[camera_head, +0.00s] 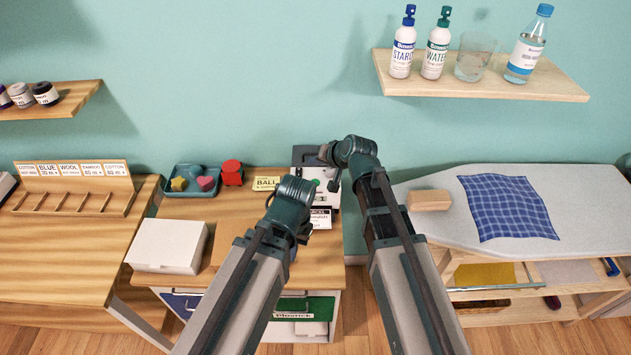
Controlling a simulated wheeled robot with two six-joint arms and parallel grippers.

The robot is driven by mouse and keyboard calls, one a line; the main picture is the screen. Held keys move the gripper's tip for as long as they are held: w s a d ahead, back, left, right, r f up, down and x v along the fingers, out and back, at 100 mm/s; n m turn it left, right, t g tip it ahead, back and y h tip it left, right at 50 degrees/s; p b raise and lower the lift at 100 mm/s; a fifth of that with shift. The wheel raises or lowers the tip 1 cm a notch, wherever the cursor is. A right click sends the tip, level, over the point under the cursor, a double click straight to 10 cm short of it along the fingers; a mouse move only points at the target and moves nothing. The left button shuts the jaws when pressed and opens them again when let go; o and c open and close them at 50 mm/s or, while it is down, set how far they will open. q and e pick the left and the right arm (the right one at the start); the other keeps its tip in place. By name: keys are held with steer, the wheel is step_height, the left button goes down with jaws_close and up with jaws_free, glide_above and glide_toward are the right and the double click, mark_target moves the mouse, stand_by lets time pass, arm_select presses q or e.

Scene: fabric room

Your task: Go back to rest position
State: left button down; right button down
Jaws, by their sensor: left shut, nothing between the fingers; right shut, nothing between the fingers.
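My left arm comes in from the bottom and bends at a dark joint in the middle of the view. My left gripper (304,236) is small, dark and partly hidden behind that arm, in front of the wooden cabinet top. My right arm rises beside it, to its right. My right gripper (334,182) shows small and dark below the arm's upper joint, in front of the white box at the cabinet's back. Both grippers are shut, and I see nothing held in either.
A wooden cabinet (228,226) bears a white box (168,246), a blue tray (186,192) and a red item (232,172). An ironing board (432,226) with a blue checked cloth (508,208) stands right. A wall shelf (480,86) holds bottles and a glass.

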steer(key=s+d+f+n+g+h, duration=0.2)
steer(key=s, duration=0.6)
steer(key=s+d+f+n+g+h, duration=0.1)
steer(key=s+f+g+h, duration=0.1)
steer(key=s, duration=0.7)
steer(key=s+d+f+n+g+h, duration=0.2)
steer(key=s+g, duration=0.1)
steer(key=s, duration=0.5)
steer(key=shift+s+d+f+n+g+h, duration=0.3)
steer(key=shift+s+g+h, duration=0.05)
steer(key=shift+g+h, duration=0.05)
steer(key=shift+w, duration=0.1)
